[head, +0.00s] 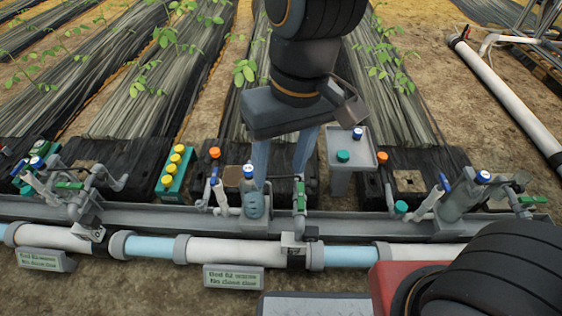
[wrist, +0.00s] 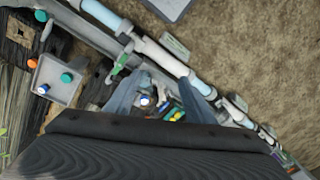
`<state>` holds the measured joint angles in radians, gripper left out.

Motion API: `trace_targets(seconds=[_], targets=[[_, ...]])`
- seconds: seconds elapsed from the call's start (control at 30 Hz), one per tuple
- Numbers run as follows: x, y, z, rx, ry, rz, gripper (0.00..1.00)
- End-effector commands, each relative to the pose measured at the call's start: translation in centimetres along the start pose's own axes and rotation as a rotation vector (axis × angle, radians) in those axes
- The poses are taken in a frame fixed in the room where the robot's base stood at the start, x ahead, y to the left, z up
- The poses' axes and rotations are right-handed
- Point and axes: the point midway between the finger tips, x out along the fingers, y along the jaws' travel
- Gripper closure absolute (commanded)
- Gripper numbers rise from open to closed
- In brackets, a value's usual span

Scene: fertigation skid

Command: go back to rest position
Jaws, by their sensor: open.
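My gripper (head: 282,160) hangs in the middle of the head view, its two blue-grey fingers pointing down and spread apart. It is open, with nothing visible between the fingers. A grey bottle with a blue cap (head: 254,200) stands on the rail just below and left of the fingers in the head view. In the wrist view the fingers (wrist: 160,95) spread on either side of the blue-and-white cap (wrist: 145,101), which lies below them. I cannot tell how far the fingertips are from the bottle.
A grey pedestal tray (head: 367,155) with a teal and a blue cap stands right of the gripper. A green rack (head: 172,178) with several yellow caps is to the left. Pipes, valves and green handles (head: 300,197) line the rail. A sign (head: 233,277) stands in front.

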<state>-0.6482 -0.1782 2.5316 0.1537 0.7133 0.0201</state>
Motion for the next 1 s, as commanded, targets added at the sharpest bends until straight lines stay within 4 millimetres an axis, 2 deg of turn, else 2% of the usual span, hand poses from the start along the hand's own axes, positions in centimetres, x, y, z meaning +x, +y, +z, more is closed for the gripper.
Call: trace_targets(seconds=[0.1,0.2,1.0], targets=[[-0.20,-0.77,1.30,-0.022,0.001,-0.007,0.51],[-0.18,-0.87,1.58,-0.025,-0.001,-0.008,0.51],[-0.20,-0.82,1.45,-0.023,0.000,-0.008,0.51]])
